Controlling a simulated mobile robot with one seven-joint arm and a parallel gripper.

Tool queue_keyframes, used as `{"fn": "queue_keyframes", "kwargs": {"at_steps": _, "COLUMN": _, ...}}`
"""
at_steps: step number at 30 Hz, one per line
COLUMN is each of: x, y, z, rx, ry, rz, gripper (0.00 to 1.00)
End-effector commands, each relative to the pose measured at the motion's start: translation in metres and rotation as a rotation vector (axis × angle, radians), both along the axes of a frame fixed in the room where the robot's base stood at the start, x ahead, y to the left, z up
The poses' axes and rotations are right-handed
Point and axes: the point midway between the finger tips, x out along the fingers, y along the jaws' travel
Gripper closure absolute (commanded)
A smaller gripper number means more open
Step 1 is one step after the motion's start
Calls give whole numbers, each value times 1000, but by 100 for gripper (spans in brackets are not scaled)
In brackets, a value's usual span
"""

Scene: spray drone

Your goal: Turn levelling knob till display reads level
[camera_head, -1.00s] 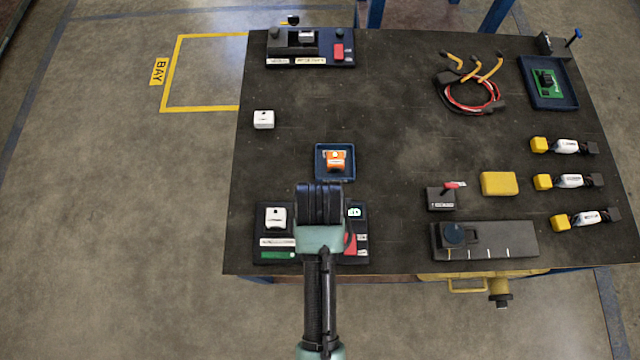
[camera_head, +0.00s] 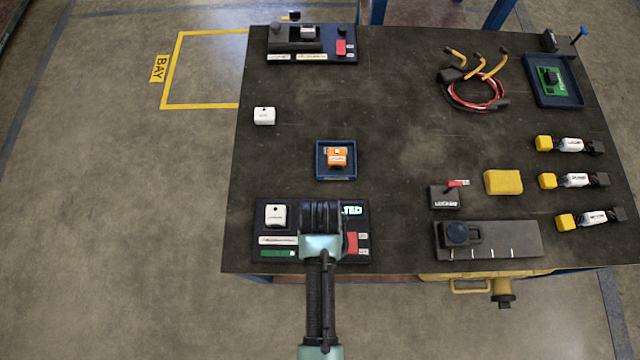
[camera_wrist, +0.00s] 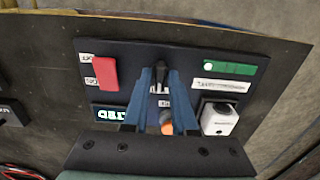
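A dark panel (camera_head: 262,228) lies at the table's front left, with a small lit display (camera_head: 352,210) on it. The display also shows in the wrist view (camera_wrist: 108,113), with bright characters too small to read surely. My gripper (camera_head: 321,215) is over the middle of the panel. In the wrist view its two blue fingers (camera_wrist: 161,80) point down at the panel, on either side of a small dark knob (camera_wrist: 160,66). The fingers are apart with the knob between their tips; whether they touch it is unclear. A bit of orange shows between the fingers, partly hidden.
The panel also carries a red switch (camera_wrist: 105,72), a white block (camera_wrist: 219,119) and a green strip (camera_wrist: 229,68). Beyond it stands a tray (camera_head: 320,172) with an orange block (camera_head: 337,156). A grey slider unit (camera_head: 510,240) lies to the right. The table's middle is clear.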

Motion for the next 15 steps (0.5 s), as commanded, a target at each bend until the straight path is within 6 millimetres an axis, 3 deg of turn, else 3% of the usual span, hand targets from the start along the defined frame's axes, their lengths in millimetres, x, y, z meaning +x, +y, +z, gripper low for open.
{"fn": "queue_keyframes", "kwargs": {"at_steps": 1, "x": 0, "y": 0, "z": 0, "rx": 0, "ry": 0, "rz": 0, "gripper": 86}}
{"fn": "queue_keyframes", "kwargs": {"at_steps": 3, "x": 0, "y": 0, "z": 0, "rx": 0, "ry": 0, "rz": 0, "gripper": 98}}
{"fn": "queue_keyframes", "kwargs": {"at_steps": 4, "x": 0, "y": 0, "z": 0, "rx": 0, "ry": 0, "rz": 0, "gripper": 100}}
{"fn": "queue_keyframes", "kwargs": {"at_steps": 15, "x": 0, "y": 0, "z": 1, "rx": 0, "ry": 0, "rz": -9, "gripper": 100}}
